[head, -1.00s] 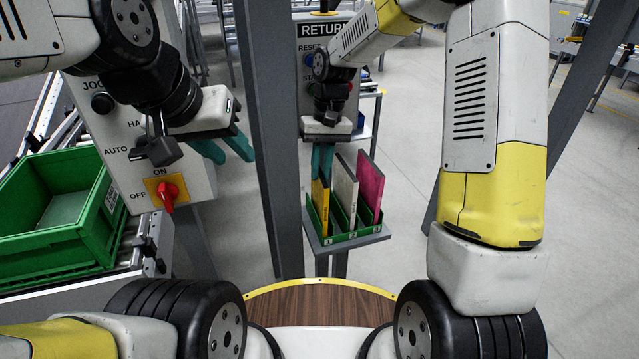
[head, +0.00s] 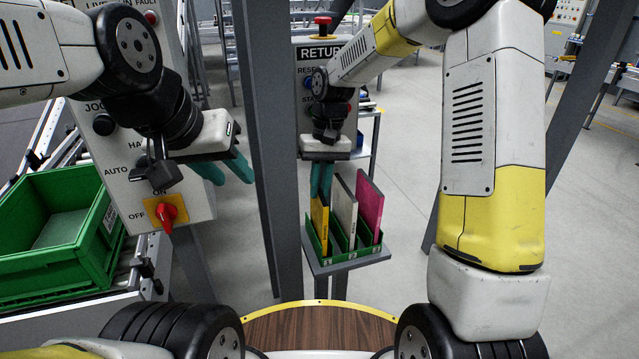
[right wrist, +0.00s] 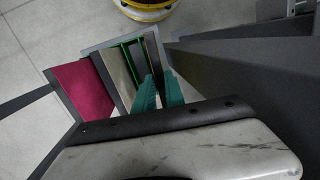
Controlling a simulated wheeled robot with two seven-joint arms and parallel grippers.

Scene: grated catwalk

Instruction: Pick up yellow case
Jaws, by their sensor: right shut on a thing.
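The yellow case (head: 319,218) stands upright in the left slot of a green rack (head: 345,258). My right gripper (head: 321,181) reaches down from above, with its teal fingers shut on the top of the yellow case. In the right wrist view the teal fingers (right wrist: 160,92) reach down to the rack and mostly hide the yellow case. My left gripper (head: 224,170) is open and empty, in front of the grey control panel, away from the rack.
A white case (head: 344,208) and a pink case (head: 369,207) stand in the rack beside the yellow one. The rack sits on a small grey shelf (head: 362,260). A grey post (head: 262,150) rises left of it. A green crate (head: 95,255) lies at far left.

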